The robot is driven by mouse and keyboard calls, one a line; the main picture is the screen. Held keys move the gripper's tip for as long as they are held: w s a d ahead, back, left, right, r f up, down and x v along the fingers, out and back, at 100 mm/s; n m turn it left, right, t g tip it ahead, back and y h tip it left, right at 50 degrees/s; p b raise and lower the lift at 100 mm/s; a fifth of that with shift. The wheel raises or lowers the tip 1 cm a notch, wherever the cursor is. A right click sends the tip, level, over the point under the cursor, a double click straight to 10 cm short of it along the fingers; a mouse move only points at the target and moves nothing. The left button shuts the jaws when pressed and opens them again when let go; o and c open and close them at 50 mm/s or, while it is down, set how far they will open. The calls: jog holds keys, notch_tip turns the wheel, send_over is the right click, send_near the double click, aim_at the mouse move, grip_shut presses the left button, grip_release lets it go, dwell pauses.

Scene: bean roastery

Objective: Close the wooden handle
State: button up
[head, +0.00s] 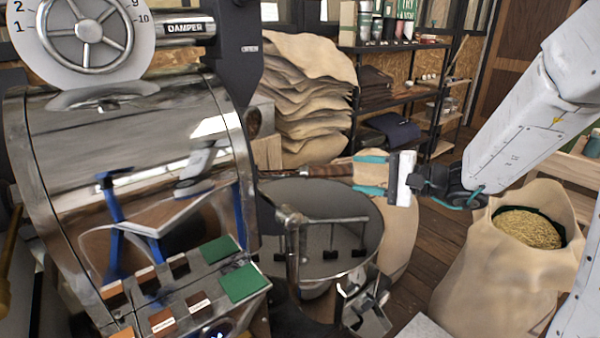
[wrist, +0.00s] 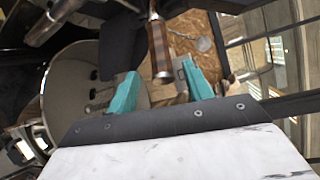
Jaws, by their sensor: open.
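The wooden handle (head: 325,171) is a dark brown grip on a metal rod. It sticks out sideways from the roaster's front, above the round cooling pan. In the wrist view the handle (wrist: 158,45) points towards my gripper, its end close to the gap between the fingertips. My gripper (head: 368,173) has two teal fingers, one above the other in the head view, and is open and empty. It is just right of the handle's end. The fingers also show in the wrist view (wrist: 160,72). I cannot tell whether either finger touches the handle.
The metal roaster drum (head: 130,140) fills the left, with a damper dial (head: 90,30) on top. The cooling pan (head: 335,262) with stirring arms lies below my gripper. Stacked sacks (head: 305,90) and a shelf (head: 410,92) stand behind. An open bean sack (head: 490,270) is at right.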

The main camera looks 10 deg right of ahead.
jog(key=shift+r, duration=0.1)
jog(key=c, duration=0.7)
jog(key=shift+r+n+g, duration=0.3)
jog(key=shift+n+g, duration=0.2)
jog(key=shift+n, duration=0.1)
grip_shut()
jog(key=d+r+n+g+h, duration=0.3)
jog(key=d+r+n+h, duration=0.5)
jog(key=d+n, duration=0.1)
jog(key=w+a+f, duration=0.3)
jog(key=a+f, duration=0.5)
jog(key=shift+w+a, duration=0.15)
jog(key=shift+a, duration=0.05)
